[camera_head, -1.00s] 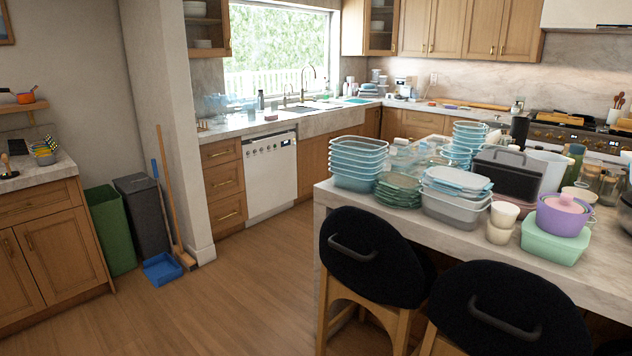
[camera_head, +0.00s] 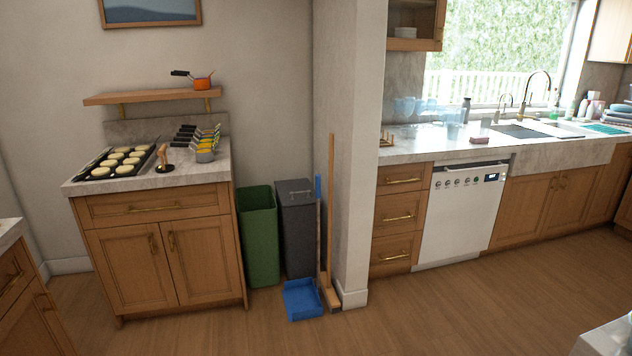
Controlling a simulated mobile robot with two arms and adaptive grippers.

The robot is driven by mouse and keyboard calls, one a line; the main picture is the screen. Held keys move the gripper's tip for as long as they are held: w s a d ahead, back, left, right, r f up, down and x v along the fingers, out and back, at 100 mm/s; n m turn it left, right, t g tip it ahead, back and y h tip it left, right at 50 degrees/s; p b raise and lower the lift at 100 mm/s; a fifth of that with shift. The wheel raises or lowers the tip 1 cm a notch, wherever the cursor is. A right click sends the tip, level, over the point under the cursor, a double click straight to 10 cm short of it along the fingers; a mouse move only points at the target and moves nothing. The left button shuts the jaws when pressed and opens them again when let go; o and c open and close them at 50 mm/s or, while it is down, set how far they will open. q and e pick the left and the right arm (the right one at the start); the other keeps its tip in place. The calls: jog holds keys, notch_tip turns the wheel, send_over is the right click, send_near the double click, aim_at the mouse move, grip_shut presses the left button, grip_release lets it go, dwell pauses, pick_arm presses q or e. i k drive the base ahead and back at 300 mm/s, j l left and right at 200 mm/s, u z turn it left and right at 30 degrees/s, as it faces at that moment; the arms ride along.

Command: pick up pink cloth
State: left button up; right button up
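No other clear pink cloth shows. Neither of my grippers is in view.
The sink (camera_head: 530,130) and a teal mat (camera_head: 606,128) are on the back counter. A white dishwasher (camera_head: 462,212) is below it. A green bin (camera_head: 258,235), a dark bin (camera_head: 297,228), a broom (camera_head: 329,215) and a blue dustpan (camera_head: 302,299) stand by the wall. The wooden floor in front is clear.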

aim_at(481, 140)
jog(key=i+z, duration=0.15)
jog(key=i, duration=0.35)
jog(key=i+j+z, duration=0.15)
jog(key=i, duration=0.3)
jog(key=i+j+z, duration=0.15)
jog(key=i, duration=0.3)
jog(key=i+j+z, duration=0.15)
jog(key=i, duration=0.35)
jog(key=i+l+z, duration=0.25)
jog(key=i+z, duration=0.15)
jog(key=i+l+z, duration=0.1)
jog(key=i+z, duration=0.3)
jog(key=i, duration=0.15)
jog(key=i+z, duration=0.45)
jog(key=i+j+z, duration=0.25)
jog(key=i+z, duration=0.15)
jog(key=i, duration=0.15)
jog(key=i+u, duration=0.35)
jog(key=i, duration=0.15)
jog(key=i+l+u, duration=0.25)
jog(key=i+u, duration=0.15)
jog(key=i+l+u, duration=0.35)
jog(key=i, duration=0.15)
